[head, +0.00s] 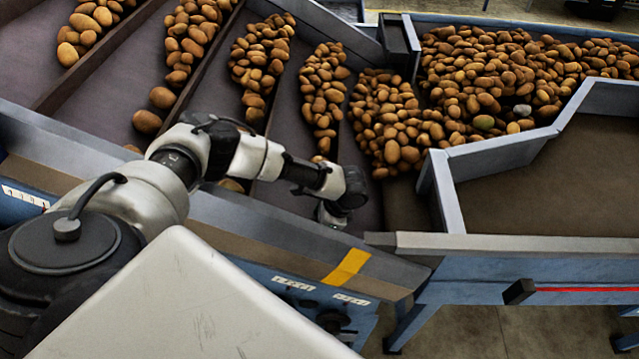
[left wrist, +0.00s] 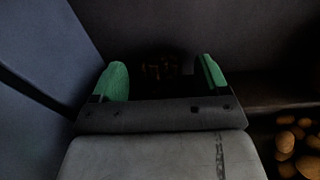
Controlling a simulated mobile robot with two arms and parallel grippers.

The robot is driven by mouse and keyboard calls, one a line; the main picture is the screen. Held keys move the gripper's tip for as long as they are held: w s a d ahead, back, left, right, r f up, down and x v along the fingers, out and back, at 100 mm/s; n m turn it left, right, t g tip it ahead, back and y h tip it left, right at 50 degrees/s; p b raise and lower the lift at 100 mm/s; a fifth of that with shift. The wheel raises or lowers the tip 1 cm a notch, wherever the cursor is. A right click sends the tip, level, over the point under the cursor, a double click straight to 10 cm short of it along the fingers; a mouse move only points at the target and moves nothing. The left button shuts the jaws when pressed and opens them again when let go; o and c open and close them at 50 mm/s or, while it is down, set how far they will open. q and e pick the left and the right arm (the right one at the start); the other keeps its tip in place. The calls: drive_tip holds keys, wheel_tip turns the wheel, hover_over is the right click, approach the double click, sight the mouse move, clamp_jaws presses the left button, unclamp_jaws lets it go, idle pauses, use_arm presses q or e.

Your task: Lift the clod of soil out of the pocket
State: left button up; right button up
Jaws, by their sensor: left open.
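My left gripper (head: 333,215) reaches down into a narrow channel between sloped walls in the head view. In the left wrist view its two green fingertips (left wrist: 162,74) are spread apart. A very dark patch with faint reddish specks shows between and beyond the fingers; I cannot tell whether it is the clod of soil or part of the pocket. No clod stands out clearly in the head view, where the arm and gripper cover part of the channel. My right gripper is in neither view.
A large potato pile (head: 490,80) lies at the upper right, beside an empty brown tray (head: 560,185). A metal rail with a yellow stripe (head: 346,267) runs in front. Potatoes (left wrist: 290,140) also lie right of the gripper.

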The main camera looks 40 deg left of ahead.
use_arm(q)
drive_tip(key=shift+f, duration=0.1)
drive_tip(key=c, duration=1)
